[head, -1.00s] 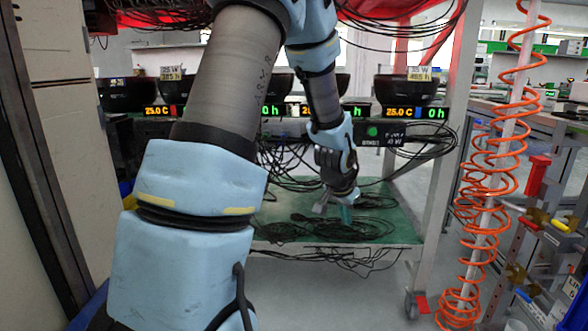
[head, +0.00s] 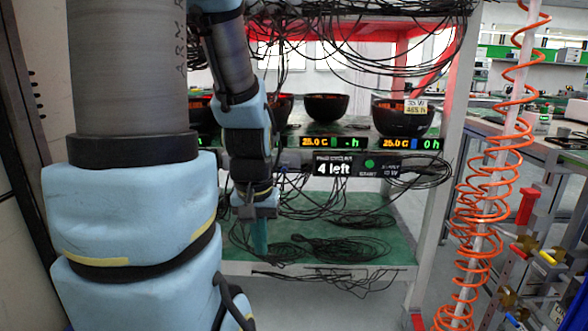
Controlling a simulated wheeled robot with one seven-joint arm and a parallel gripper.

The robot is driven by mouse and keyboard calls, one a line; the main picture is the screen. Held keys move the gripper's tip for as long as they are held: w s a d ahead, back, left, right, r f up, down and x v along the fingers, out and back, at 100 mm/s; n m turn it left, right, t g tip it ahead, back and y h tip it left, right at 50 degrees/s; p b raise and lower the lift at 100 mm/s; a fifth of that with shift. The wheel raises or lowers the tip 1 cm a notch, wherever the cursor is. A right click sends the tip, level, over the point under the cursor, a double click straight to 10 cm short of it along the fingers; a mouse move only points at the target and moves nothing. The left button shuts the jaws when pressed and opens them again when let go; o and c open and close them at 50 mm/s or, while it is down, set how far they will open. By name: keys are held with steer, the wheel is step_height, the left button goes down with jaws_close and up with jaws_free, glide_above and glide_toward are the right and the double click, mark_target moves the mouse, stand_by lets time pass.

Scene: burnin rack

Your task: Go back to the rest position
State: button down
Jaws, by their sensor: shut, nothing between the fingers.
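My gripper (head: 259,238) points down in front of the rack (head: 441,170), above the left part of its green lower shelf. Its teal fingertips are together with nothing visible between them. My arm fills the left of the head view and hides the left side of the rack.
Black bowls (head: 402,118) stand on the upper shelf above displays reading 25.0 C. A black panel (head: 357,166) reads "4 left". Loose black cables (head: 335,247) lie on the lower shelf (head: 395,250) and hang above. An orange coiled hose (head: 487,205) stands to the right.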

step_height(320, 180, up, 22)
steer(key=p, duration=1.9)
steer(key=shift+f, duration=0.2)
